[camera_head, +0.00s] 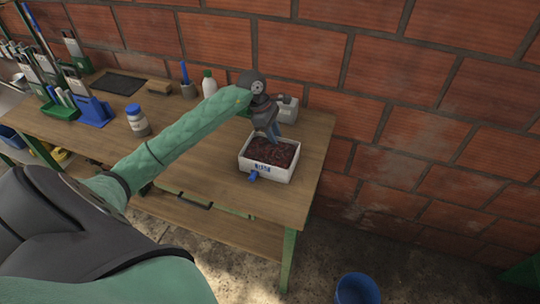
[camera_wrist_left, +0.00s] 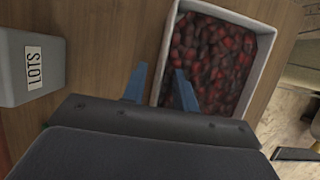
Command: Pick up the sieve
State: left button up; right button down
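A white open box (camera_head: 265,177), full of dark red cherries, stands near the right end of the wooden table, with a small blue piece (camera_head: 253,176) at its front. I cannot make out a separate sieve. My left gripper (camera_head: 274,134) reaches down at the box's back edge. In the left wrist view its two blue fingers (camera_wrist_left: 160,87) are apart with nothing held. One finger is outside the box wall (camera_wrist_left: 166,52) and the other is over the cherries. I cannot tell whether they touch the wall. My right gripper is not in view.
A bottle with a blue lid (camera_head: 138,120) and a blue holder (camera_head: 93,111) are at the left. A brick wall backs the table. A blue bucket (camera_head: 357,290) is on the floor.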

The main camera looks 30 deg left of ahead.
pick_arm(q)
jog(key=shift+f, duration=0.1)
jog(key=shift+f, duration=0.1)
dwell(0.6)
grip_shut()
